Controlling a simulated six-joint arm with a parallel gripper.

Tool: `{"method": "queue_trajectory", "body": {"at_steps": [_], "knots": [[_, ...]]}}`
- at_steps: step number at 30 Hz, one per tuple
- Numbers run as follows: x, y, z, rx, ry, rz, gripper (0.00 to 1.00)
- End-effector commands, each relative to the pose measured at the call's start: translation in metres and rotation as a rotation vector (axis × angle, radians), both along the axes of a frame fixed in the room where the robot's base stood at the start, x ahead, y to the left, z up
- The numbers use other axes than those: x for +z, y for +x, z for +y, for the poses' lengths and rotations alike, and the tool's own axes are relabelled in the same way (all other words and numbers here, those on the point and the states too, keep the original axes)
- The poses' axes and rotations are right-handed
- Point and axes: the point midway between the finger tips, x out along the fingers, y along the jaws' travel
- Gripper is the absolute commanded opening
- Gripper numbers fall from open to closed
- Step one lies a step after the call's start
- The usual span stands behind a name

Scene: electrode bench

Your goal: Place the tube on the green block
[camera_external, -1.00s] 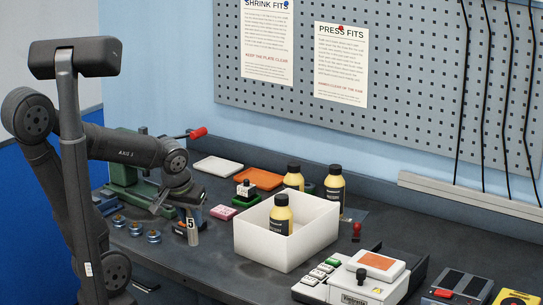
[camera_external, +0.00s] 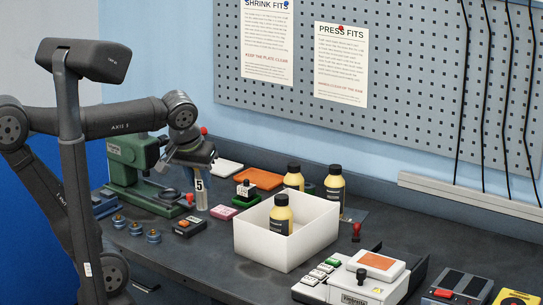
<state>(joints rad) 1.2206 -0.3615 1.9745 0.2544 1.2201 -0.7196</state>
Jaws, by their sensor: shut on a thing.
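The tube (camera_external: 200,199) is a slim, clear-grey cylinder with a white label marked 5. My gripper (camera_external: 197,169) is shut on its upper part and holds it close to upright. The tube hangs left of a pink block (camera_external: 223,212); I cannot tell how far its lower end is above the bench. A low green block (camera_external: 243,203) lies right of the tube, behind the pink block. A small black-and-white knobbed object (camera_external: 245,188) stands on the green block, or just behind it.
A white open bin (camera_external: 270,249) holding a yellow bottle (camera_external: 281,222) stands close on the right. A green press (camera_external: 128,160) is on the left. A black box with orange parts (camera_external: 188,228) and several blue-based metal pieces (camera_external: 136,229) lie in front. An orange tray (camera_external: 258,179) lies behind.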

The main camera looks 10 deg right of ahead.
Motion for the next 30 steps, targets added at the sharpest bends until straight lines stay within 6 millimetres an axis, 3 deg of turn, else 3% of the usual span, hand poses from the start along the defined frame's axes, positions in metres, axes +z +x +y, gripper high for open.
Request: {"method": "queue_trajectory", "body": {"at_steps": [8, 18, 30], "knots": [[0.029, 0.027, -0.054, -0.046, 0.017, 0.013, 0.00], [0.065, 0.079, -0.142, -0.135, 0.027, 0.025, 0.00], [0.079, 0.155, -0.239, -0.248, 0.029, 0.033, 0.00]]}}
